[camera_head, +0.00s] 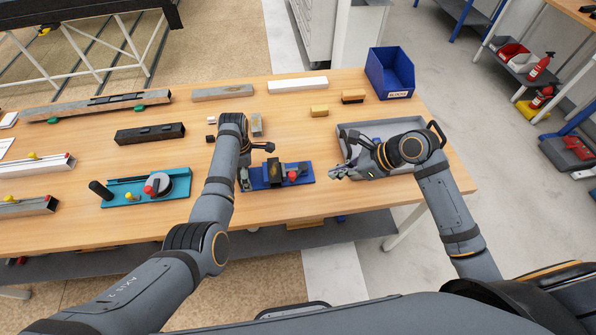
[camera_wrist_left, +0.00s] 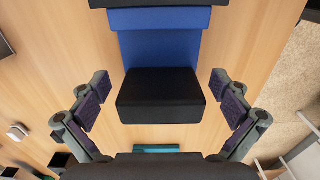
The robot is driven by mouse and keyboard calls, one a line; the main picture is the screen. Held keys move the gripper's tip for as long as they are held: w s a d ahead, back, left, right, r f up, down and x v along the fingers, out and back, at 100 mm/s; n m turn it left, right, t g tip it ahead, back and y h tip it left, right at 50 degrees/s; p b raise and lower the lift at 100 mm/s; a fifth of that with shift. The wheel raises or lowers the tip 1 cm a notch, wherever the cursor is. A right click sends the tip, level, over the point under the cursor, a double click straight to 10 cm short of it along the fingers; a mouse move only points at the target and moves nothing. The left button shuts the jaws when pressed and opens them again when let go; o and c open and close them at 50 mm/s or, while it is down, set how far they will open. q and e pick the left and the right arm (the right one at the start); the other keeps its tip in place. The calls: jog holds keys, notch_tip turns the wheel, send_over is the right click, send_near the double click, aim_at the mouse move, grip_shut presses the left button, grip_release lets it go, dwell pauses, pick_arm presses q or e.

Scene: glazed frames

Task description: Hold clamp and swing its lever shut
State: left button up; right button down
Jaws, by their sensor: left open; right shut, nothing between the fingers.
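The clamp is a blue base plate (camera_head: 304,172) with dark upright parts (camera_head: 276,170) and a red knob (camera_head: 292,176) near its right end. It lies on the table's front part. My left gripper (camera_head: 246,177) is at the clamp's left end, partly hidden by its own wrist. In the left wrist view its open fingers (camera_wrist_left: 162,105) stand on either side of a black block (camera_wrist_left: 158,95) on the blue plate (camera_wrist_left: 160,50), with gaps on both sides. My right gripper (camera_head: 340,173) is shut and empty, right of the clamp, by the grey tray. I cannot make out the lever's angle.
A teal fixture (camera_head: 181,184) with a red knob and black handle stands left of my left arm. Bars and blocks lie further back. The table's front edge is close.

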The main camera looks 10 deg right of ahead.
pick_arm(q)
notch_tip(320, 180, up, 12)
jog(key=shift+r, duration=0.1)
dwell(0.4)
